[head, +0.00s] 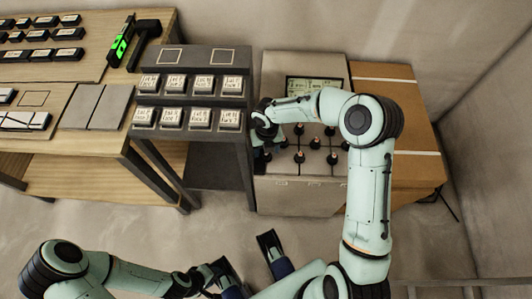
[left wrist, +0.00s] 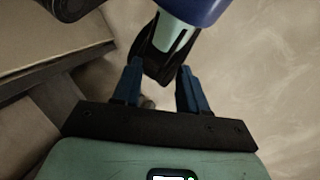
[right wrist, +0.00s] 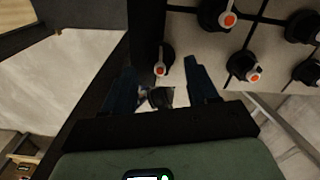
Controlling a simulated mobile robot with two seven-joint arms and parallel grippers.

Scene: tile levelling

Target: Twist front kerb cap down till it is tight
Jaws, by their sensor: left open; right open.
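Several black caps with orange-and-white tops stand in rows on the pale tiled panel (head: 310,205) in the head view. No label shows which one is the front kerb cap. In the right wrist view one cap (right wrist: 161,64) sits between and just beyond the fingertips of my right gripper (right wrist: 159,72), which is open. I cannot tell if either finger touches it. In the head view my right arm reaches over the panel and hides its left side and some caps. My left gripper (left wrist: 158,72) is open and empty, low over the floor, away from the panel.
A dark rack of labelled blocks (head: 190,102) stands left of the panel. A brown cardboard box (head: 400,165) is on its right. Wooden tables (head: 60,155) with black blocks and a green-and-black tool (head: 124,40) are at the left. Other caps (right wrist: 243,66) stand close to my right gripper.

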